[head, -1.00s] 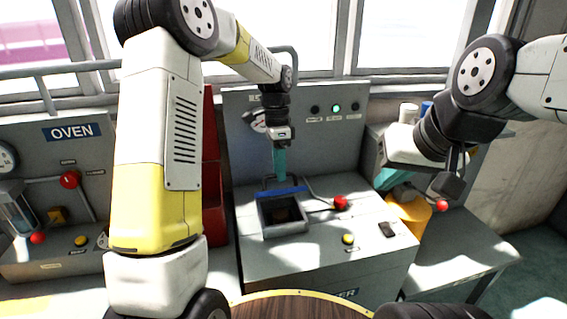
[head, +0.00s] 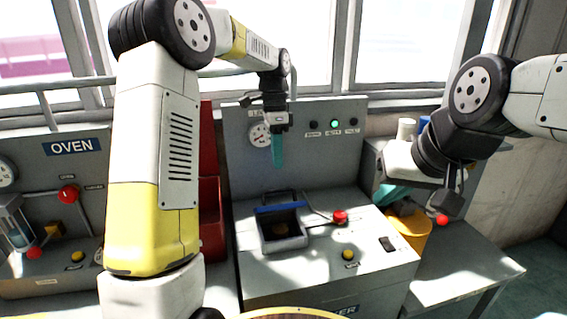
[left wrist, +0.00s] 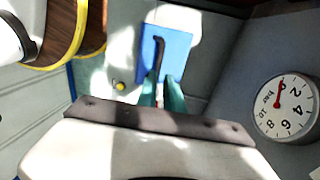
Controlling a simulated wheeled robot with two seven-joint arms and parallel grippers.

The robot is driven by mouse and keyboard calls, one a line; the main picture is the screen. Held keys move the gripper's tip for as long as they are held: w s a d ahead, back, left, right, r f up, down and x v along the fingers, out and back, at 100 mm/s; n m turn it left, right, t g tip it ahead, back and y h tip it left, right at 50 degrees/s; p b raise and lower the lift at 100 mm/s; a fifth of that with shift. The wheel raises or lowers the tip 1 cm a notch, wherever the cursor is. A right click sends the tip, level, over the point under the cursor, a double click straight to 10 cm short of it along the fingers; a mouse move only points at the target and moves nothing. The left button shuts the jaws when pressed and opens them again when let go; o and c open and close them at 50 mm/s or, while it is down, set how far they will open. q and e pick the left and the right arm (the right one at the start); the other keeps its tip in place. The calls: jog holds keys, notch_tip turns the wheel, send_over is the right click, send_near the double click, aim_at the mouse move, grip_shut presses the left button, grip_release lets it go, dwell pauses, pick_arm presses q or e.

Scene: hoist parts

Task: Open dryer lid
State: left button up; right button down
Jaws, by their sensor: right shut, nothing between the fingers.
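The dryer (head: 330,265) is the grey machine in the middle, with an upright back panel. Its square opening shows a dark inside with something brownish in it. The blue-edged lid (head: 279,208) stands raised at the back of the opening. In the left wrist view the lid's blue face (left wrist: 180,48) and black handle show. My left gripper (head: 278,165) is above and behind the lid, apart from it, teal fingers down. Its fingers (left wrist: 163,90) show a gap with nothing held. My right gripper (head: 388,195) is shut at the right, partly hidden by its wrist.
A red-knobbed lever (head: 340,216) and a yellow button (head: 348,255) are on the dryer top. A gauge (head: 260,135) is on the back panel. The oven (head: 60,230) is at left, a red container (head: 211,220) beside the dryer.

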pick_arm(q)
jog(key=m, duration=0.3)
jog(key=shift+s+d+r+m, duration=0.3)
jog(key=shift+d, duration=0.05)
grip_shut()
jog(key=s+f+m, duration=0.1)
jog(key=f+m, duration=0.1)
jog(key=m, duration=0.2)
jog(key=d+f+m+t, duration=0.1)
jog(key=f+m, duration=0.2)
jog(key=m, duration=0.2)
jog(key=s+d+f+m, duration=0.1)
jog(key=f+m, duration=0.2)
jog(key=m, duration=0.2)
jog(key=shift+s+d+f+t+y, duration=0.15)
jog(key=shift+s+f+t+y, duration=0.05)
jog(key=shift+s+t+y, duration=0.1)
